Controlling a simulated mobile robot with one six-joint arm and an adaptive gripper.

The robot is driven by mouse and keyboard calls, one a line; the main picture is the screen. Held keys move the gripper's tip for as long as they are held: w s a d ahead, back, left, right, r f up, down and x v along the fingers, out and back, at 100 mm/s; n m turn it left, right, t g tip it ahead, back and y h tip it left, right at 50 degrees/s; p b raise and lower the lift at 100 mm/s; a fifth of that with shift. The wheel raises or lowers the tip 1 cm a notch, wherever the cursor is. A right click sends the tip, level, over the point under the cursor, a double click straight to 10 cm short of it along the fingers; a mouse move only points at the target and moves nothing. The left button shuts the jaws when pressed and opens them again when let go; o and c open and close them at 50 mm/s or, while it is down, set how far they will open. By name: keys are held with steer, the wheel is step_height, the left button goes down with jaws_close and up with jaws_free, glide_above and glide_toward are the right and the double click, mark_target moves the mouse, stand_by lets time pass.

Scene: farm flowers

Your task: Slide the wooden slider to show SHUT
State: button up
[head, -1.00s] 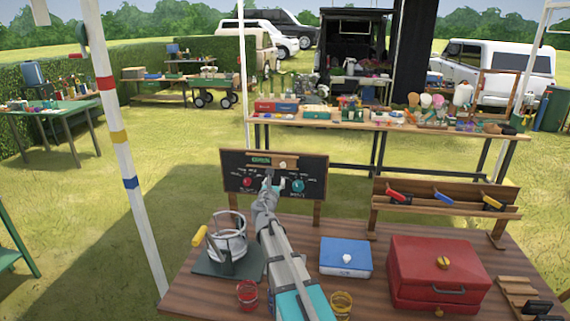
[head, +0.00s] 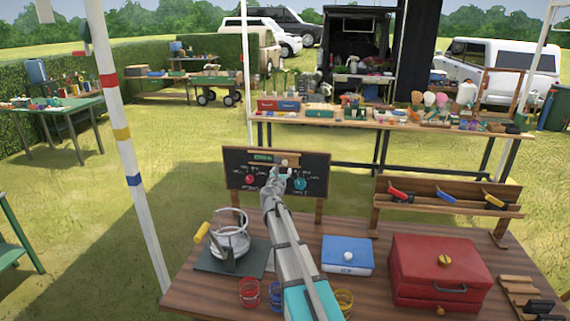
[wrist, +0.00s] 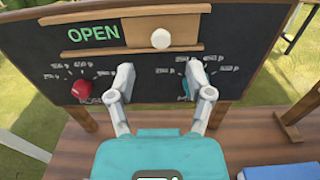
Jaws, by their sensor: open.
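The wooden slider (wrist: 183,32) sits in a wooden track on a black board (head: 312,189). It covers the right part of the track, and the green word OPEN (wrist: 93,33) shows at the left. A white round knob (wrist: 161,39) is on the slider; in the head view the knob (head: 284,162) is just above my gripper. My gripper (wrist: 157,82) is open and empty, its two fingers spread below the knob and apart from it. In the head view my gripper (head: 277,172) is in front of the board and partly hides it.
The board also has a red knob (wrist: 81,89) and a teal knob (head: 300,184), the teal one close to my right finger. On the table stand a metal pot (head: 230,238), a blue box (head: 347,256) and a red chest (head: 440,268).

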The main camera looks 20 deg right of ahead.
mark_target(284, 162)
steer(key=x, duration=0.7)
steer(key=shift+w+d, duration=0.15)
steer(key=shift+w, duration=0.1)
steer(key=shift+c, duration=0.3)
jaws_close()
